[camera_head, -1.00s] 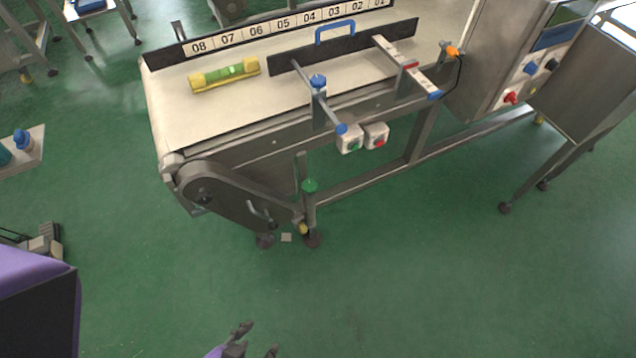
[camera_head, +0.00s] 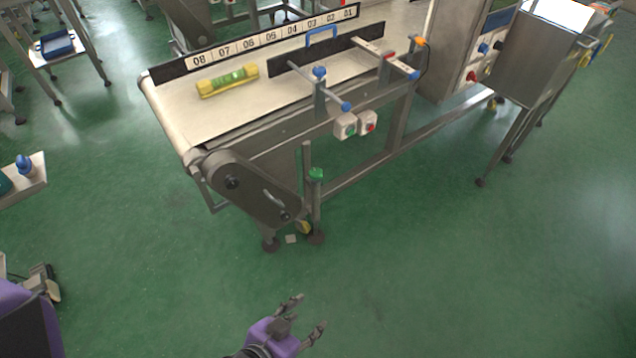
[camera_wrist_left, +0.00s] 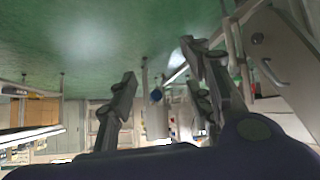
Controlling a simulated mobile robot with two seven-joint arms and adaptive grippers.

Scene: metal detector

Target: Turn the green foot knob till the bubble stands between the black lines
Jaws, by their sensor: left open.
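A yellow spirit level (camera_head: 228,81) with a green vial lies on the belt. A paler patch shows in the vial, but the bubble and black lines are too small to judge. My left gripper (camera_head: 311,311) is open and empty, low in the head view. It is apart from the knob, which lies above it in the picture. In the left wrist view its two fingers (camera_wrist_left: 160,74) stand apart with nothing between them. I cannot make out the knob there. My right gripper is not in view.
The conveyor's end housing (camera_head: 250,188) stands left of the knob. Switch boxes (camera_head: 356,124) and blue-tipped guide rods hang above it. A steel cabinet (camera_head: 537,52) stands at right. The green floor (camera_head: 420,260) before the knob is clear. A tray table (camera_head: 62,48) is far left.

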